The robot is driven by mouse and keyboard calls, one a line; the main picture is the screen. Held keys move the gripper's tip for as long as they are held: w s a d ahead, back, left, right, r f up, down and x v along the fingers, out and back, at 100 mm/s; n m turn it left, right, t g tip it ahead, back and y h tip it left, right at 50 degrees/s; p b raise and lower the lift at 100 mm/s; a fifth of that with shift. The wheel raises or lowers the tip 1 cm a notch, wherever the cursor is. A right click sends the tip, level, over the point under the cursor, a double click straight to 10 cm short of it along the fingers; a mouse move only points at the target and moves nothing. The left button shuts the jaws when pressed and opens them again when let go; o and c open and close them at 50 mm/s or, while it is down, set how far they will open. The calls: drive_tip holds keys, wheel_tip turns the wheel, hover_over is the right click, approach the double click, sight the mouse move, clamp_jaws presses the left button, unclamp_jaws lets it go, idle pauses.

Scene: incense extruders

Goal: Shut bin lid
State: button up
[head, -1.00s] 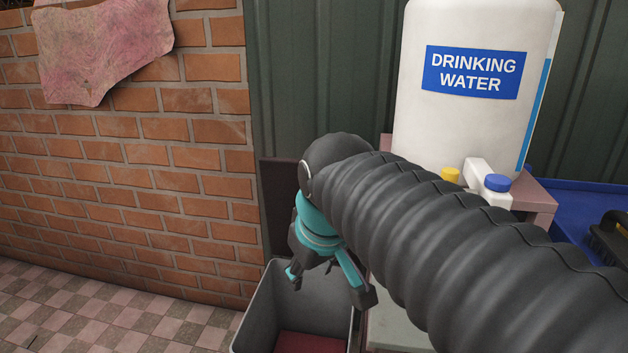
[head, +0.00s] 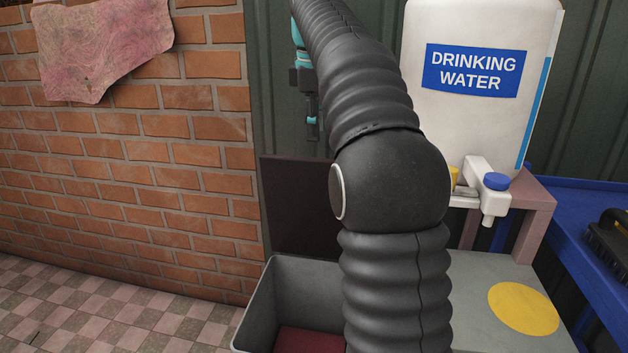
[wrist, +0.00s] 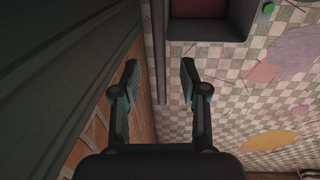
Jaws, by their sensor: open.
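The grey bin (head: 262,300) stands open at the lower middle of the head view, with a dark red bottom inside; my arm hides its right part. Its dark lid (head: 298,205) stands upright at the back, near the green wall. In the wrist view the bin (wrist: 208,31) is at the top, and the lid (wrist: 160,60) shows edge-on as a thin strip. My gripper (head: 312,138) is above the lid, pointing down, open and empty. In the wrist view my gripper (wrist: 159,75) has its fingertips on either side of the lid strip; the height gap is unclear.
A brick wall (head: 130,180) is at left and a green corrugated wall (head: 285,100) behind. A drinking water container (head: 470,120) stands on a pinkish stand (head: 530,200) at right. A blue table (head: 580,225) is beyond. Checkered floor (head: 100,310) lies free at lower left.

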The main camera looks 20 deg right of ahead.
drive_tip(key=b, duration=0.4)
hover_over(317, 210)
wheel_tip(317, 210, down, 14)
drive_tip(key=shift+w+r, duration=0.1)
drive_tip(key=shift+r, duration=0.1)
clamp_jaws()
